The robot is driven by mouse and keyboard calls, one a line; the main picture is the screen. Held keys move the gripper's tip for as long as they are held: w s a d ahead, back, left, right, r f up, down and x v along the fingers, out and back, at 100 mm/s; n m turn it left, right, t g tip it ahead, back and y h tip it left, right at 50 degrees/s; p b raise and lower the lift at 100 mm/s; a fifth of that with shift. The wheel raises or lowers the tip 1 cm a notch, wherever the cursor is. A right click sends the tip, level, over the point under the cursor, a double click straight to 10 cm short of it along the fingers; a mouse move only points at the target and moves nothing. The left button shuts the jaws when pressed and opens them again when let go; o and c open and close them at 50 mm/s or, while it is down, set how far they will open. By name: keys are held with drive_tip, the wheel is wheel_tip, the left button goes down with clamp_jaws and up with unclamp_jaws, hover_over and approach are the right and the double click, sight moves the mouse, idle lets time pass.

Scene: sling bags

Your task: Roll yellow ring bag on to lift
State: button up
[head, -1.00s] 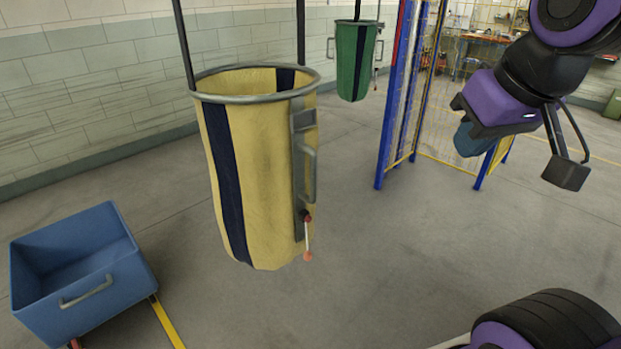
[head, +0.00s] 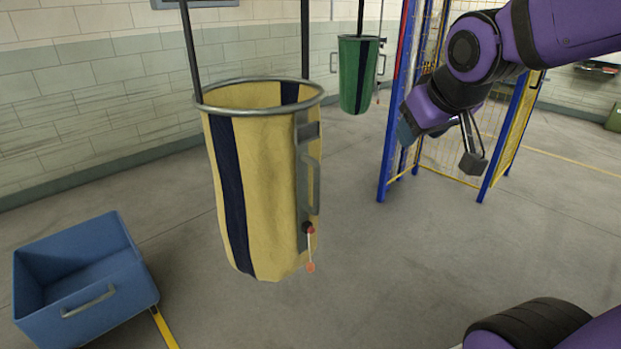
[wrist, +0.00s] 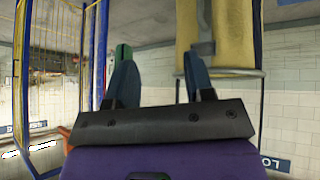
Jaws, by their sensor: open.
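The yellow ring bag (head: 268,190), with dark blue stripes and a grey metal ring (head: 262,110) at its mouth, hangs upright from two dark bars left of centre in the head view. A grey handle (head: 314,185) and a small red-tipped lever (head: 310,248) sit on its right side. My gripper (head: 406,128) is right of the bag and apart from it, partly hidden by my wrist. In the wrist view my gripper (wrist: 160,75) has its two blue fingers spread with nothing between them. The yellow bag (wrist: 232,40) shows upside down behind the right finger.
A green bag (head: 353,75) hangs farther back. A blue-post cage with yellow mesh (head: 392,140) stands behind my gripper; which part is the lift I cannot tell. A blue open bin (head: 85,275) stands lower left. Floor (head: 380,260) between bag and cage is clear.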

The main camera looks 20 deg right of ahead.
drive_tip(key=w+d+f+n+t+y, duration=0.1)
drive_tip(key=w+f+n+t, duration=0.1)
drive_tip(key=w+f, duration=0.5)
drive_tip(key=w+f+n+t+y, duration=0.1)
drive_tip(key=w+f+n+t, duration=0.15)
drive_tip(key=w, duration=0.85)
drive_tip(key=w+a+f+n+t+y, duration=0.1)
drive_tip(key=w+a+f+y, duration=0.1)
drive_tip(key=f+y, duration=0.4)
drive_tip(key=w+a+f+n+t+y, duration=0.15)
drive_tip(key=f+y, duration=0.25)
drive_tip(key=f, duration=0.5)
drive_tip(key=x, duration=1)
drive_tip(key=shift+a+r, duration=0.2)
drive_tip(key=shift+r, duration=0.05)
drive_tip(key=shift+s, duration=0.1)
drive_tip(key=shift+c, duration=0.5)
clamp_jaws()
